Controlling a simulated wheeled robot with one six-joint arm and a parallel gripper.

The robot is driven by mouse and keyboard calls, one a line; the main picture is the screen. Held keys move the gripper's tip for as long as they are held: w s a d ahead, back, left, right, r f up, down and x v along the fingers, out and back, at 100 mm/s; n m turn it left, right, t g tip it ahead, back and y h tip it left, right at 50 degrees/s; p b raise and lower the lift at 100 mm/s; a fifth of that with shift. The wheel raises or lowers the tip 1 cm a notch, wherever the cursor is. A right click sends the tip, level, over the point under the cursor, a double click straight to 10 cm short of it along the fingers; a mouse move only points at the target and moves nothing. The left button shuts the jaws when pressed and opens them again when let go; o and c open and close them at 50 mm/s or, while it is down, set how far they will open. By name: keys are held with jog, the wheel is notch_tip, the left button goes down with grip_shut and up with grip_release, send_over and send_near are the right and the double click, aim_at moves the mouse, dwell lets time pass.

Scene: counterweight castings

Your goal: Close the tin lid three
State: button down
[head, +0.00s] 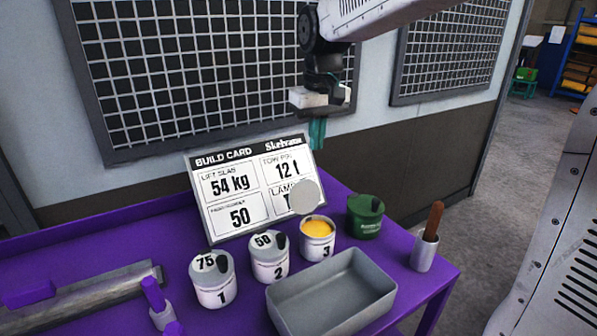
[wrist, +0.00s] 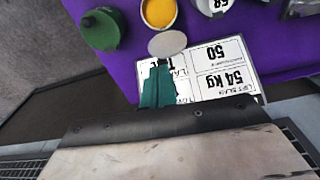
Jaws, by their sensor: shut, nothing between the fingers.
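Tin three (head: 317,245) is a white tin marked 3 on the purple table, open, with yellow contents showing. Its round grey lid (head: 304,197) stands raised at the tin's back edge, in front of the build card. In the wrist view the open tin (wrist: 158,12) is at the top, with the lid (wrist: 167,44) just below it. My gripper (head: 317,134) has teal fingers pointing down, above and behind the lid, apart from it. In the wrist view the fingers (wrist: 157,85) are together and empty, over the card's edge.
Tin one (head: 214,280) and tin two (head: 269,257) are closed, to the left. A dark green tin (head: 365,216) stands right of tin three. A grey tray (head: 331,293) lies in front. The build card (head: 246,190) leans behind. A cup with a brown handle (head: 426,248) stands right.

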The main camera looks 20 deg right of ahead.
aim_at(301, 195)
jog(key=w+a+f, duration=0.2)
jog(key=w+f, duration=0.1)
jog(key=w, duration=0.8)
jog(key=s+f, duration=0.3)
jog(key=f, duration=0.6)
jog(key=shift+d+f+n, duration=0.15)
jog(key=shift+d+n, duration=0.15)
jog(key=shift+d, duration=0.1)
jog(key=shift+a, duration=0.1)
